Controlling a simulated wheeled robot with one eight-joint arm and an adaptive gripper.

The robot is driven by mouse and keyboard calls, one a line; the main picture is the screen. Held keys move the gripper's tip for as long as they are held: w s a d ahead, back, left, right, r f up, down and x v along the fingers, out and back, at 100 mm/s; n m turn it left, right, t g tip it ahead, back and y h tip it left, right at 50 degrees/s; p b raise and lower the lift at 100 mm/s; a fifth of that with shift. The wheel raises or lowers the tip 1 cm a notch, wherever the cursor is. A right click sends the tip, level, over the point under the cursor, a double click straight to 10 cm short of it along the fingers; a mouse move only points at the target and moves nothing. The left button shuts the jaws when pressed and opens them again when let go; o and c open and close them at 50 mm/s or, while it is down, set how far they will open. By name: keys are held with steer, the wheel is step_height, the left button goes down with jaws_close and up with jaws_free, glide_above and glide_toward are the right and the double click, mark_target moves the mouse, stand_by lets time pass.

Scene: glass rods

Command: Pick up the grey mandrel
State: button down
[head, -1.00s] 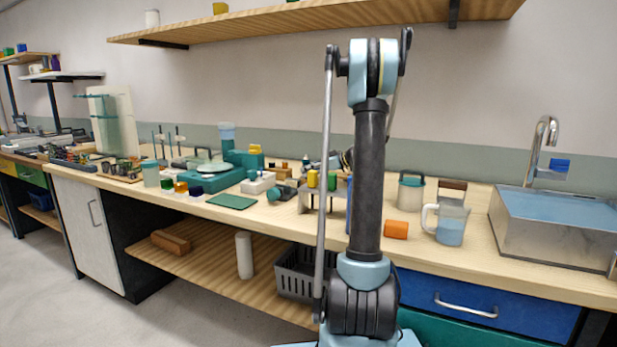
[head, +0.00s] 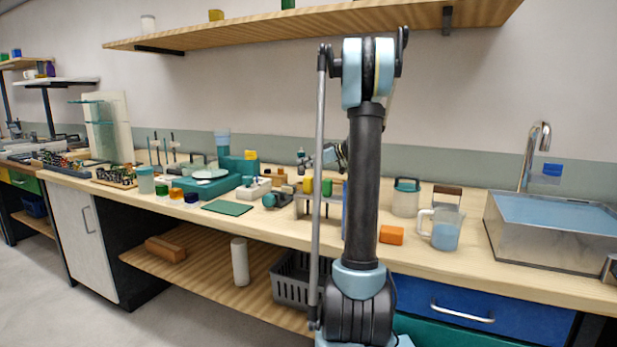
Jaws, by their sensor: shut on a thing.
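My gripper (head: 305,162) is small and far off in the head view, over the back of the bench, left of my upright arm link. It is shut on the grey mandrel, but the mandrel is too small and too covered to make out its outline. My arm hides part of the wrist and the bench behind it. The gripper appears above the small grey stand (head: 318,206) that carries a yellow and a green cylinder.
The wooden bench (head: 290,233) is crowded. A teal device (head: 212,184) and a green mat (head: 227,208) lie left. An orange block (head: 391,234), a jug (head: 441,232), a lidded jar (head: 406,200) and a sink (head: 550,235) are right. A shelf (head: 310,29) hangs above.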

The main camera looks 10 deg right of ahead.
step_height(320, 180, up, 12)
steer(key=shift+r, duration=0.2)
stand_by(0.8)
